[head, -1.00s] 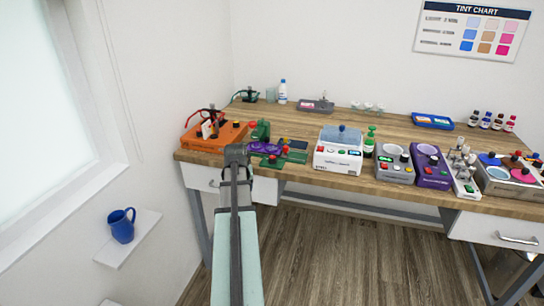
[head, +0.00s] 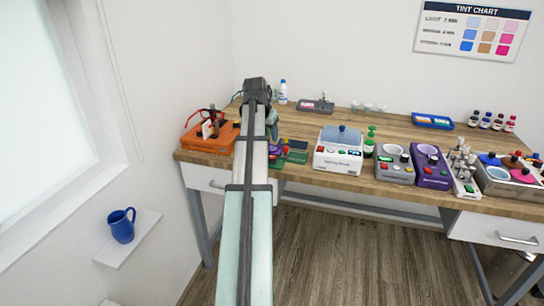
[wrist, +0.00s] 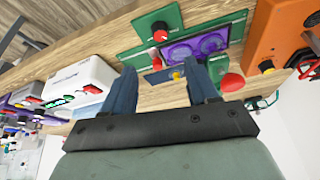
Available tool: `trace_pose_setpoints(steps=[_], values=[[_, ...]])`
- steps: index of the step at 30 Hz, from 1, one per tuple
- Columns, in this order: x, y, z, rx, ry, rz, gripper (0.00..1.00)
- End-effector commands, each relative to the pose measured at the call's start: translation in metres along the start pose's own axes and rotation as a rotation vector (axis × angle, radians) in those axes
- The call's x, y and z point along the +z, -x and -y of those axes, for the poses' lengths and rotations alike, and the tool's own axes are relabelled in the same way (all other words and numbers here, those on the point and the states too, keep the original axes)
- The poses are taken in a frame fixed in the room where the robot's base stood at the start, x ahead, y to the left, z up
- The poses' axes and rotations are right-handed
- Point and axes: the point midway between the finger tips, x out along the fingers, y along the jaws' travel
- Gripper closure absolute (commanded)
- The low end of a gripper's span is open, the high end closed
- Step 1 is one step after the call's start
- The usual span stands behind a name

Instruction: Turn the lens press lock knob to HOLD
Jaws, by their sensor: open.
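A green fixture with a purple two-ring plate (wrist: 197,48) lies on the table; I take it to be the lens press. At one end it has a green block with a red knob (wrist: 160,32). A red ball-like part (wrist: 232,82) shows near my right finger. No HOLD mark is readable, so I cannot tell the knob's setting. My gripper (wrist: 161,70) is open and empty, its two blue fingers apart over the fixture's edge. In the head view my arm covers most of the fixture; part of its green base (head: 294,154) shows.
An orange device (head: 207,138) with a dark knob stands left of my arm. A white machine (head: 338,150) stands to the right, beside a green bottle-like item (head: 369,141). Several devices line the front edge further right.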

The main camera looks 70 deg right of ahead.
Motion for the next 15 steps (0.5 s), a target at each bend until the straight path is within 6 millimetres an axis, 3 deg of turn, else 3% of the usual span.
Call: trace_pose_setpoints(steps=[8,15], values=[[0.000,-0.020,0.000,-0.001,-0.019,0.000,0.41],[0.000,-0.059,0.000,-0.001,-0.017,0.001,0.41]])
